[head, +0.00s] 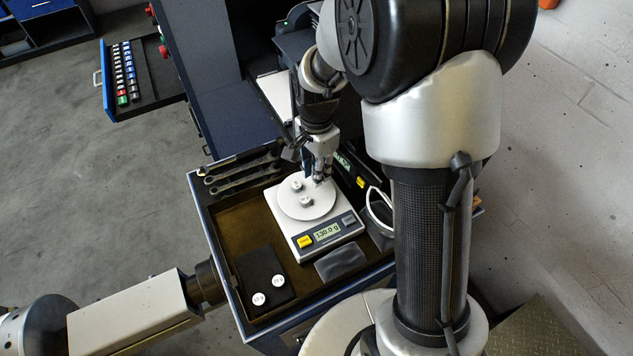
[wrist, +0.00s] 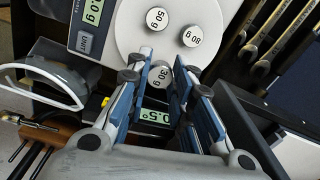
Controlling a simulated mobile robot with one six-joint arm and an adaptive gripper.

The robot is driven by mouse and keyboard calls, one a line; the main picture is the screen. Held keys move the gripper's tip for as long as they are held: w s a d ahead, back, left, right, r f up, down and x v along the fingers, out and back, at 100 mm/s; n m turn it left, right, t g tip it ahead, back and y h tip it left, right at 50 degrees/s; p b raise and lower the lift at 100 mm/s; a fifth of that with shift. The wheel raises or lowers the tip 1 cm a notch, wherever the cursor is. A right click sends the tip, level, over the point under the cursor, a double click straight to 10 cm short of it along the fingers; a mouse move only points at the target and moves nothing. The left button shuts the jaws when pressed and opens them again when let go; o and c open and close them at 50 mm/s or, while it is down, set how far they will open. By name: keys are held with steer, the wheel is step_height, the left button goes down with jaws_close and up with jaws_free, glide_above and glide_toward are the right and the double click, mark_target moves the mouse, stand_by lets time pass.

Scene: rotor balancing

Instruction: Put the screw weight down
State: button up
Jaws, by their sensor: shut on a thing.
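My gripper (head: 320,176) reaches down over the far side of the white scale pan (head: 322,206). In the wrist view its blue-padded fingers (wrist: 166,78) are shut on a round screw weight marked 30 g (wrist: 161,74). Two more weights stand on the pan: one marked 50 g (wrist: 157,19) and one marked 80 g (wrist: 191,36). The scale display (head: 328,231) reads 130.0 g. The held weight is at the pan's edge in the wrist view; I cannot tell whether it touches the pan. In the head view my gripper hides it.
A black pad (head: 262,268) at the front left carries two white-topped weights (head: 258,298) (head: 279,281). A small display (wrist: 155,117) shows below my fingers. A grey container (head: 380,215) stands right of the scale. The brown tray floor (head: 235,228) is clear at left.

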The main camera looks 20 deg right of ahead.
mark_target(317, 190)
steer(key=shift+f+b, duration=0.4)
steer(key=shift+f, duration=1.8)
steer(key=shift+f, duration=0.2)
steer(key=o, duration=0.9)
steer(key=shift+c, duration=0.2)
steer(key=shift+r, duration=0.15)
